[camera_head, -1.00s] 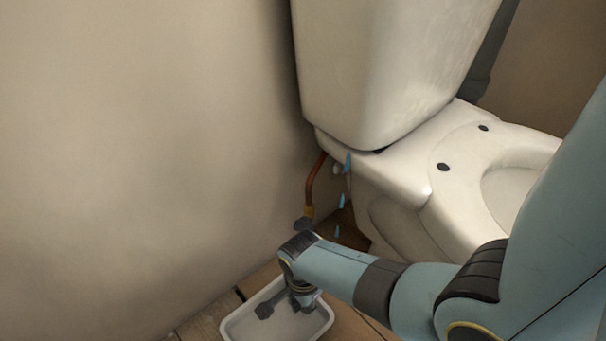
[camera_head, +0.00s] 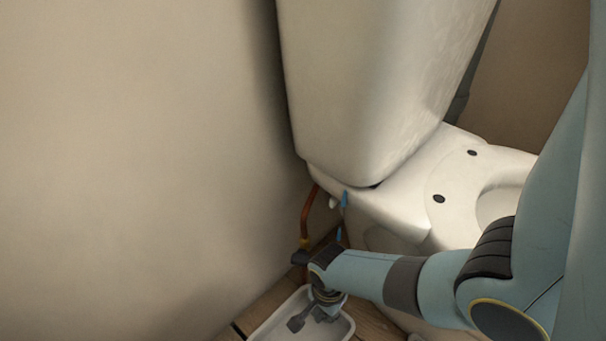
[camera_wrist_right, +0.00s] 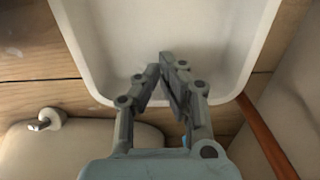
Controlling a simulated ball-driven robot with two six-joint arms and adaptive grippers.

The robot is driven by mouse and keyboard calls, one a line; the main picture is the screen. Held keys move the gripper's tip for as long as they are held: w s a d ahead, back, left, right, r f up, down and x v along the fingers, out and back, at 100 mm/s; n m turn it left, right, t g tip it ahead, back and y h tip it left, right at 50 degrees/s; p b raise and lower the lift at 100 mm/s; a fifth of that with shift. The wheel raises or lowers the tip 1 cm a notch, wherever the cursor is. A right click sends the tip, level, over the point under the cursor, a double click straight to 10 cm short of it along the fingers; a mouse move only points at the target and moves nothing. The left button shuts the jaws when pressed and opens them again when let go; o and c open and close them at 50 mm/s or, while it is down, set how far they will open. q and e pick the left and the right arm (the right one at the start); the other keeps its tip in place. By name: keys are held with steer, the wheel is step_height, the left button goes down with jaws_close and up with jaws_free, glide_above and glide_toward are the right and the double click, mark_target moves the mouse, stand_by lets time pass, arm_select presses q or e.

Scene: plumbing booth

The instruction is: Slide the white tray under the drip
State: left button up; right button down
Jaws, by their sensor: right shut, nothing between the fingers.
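The white tray (camera_head: 276,319) lies on the wooden floor at the bottom of the head view, partly cut off by the frame edge. It also fills the top of the right wrist view (camera_wrist_right: 105,30). Blue drops (camera_head: 345,199) fall beneath the toilet tank, beyond the tray in the head view. My right gripper (camera_head: 310,319) points down over the tray, its fingers shut and empty. In the right wrist view its fingertips (camera_wrist_right: 162,66) overlap the tray's inside, near one end wall; contact with the tray cannot be told. My left gripper is out of view.
The toilet (camera_head: 400,200) stands beyond the tray, with its tank (camera_head: 375,80) above. A copper pipe (camera_head: 308,212) runs down between tank and wall (camera_head: 130,170), and also shows in the right wrist view (camera_wrist_right: 265,135). Bare planks (camera_wrist_right: 30,55) show beside the tray.

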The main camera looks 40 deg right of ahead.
steer(key=shift+r, duration=0.1)
stand_by(0.3)
step_height(320, 180, up, 12)
stand_by(0.5)
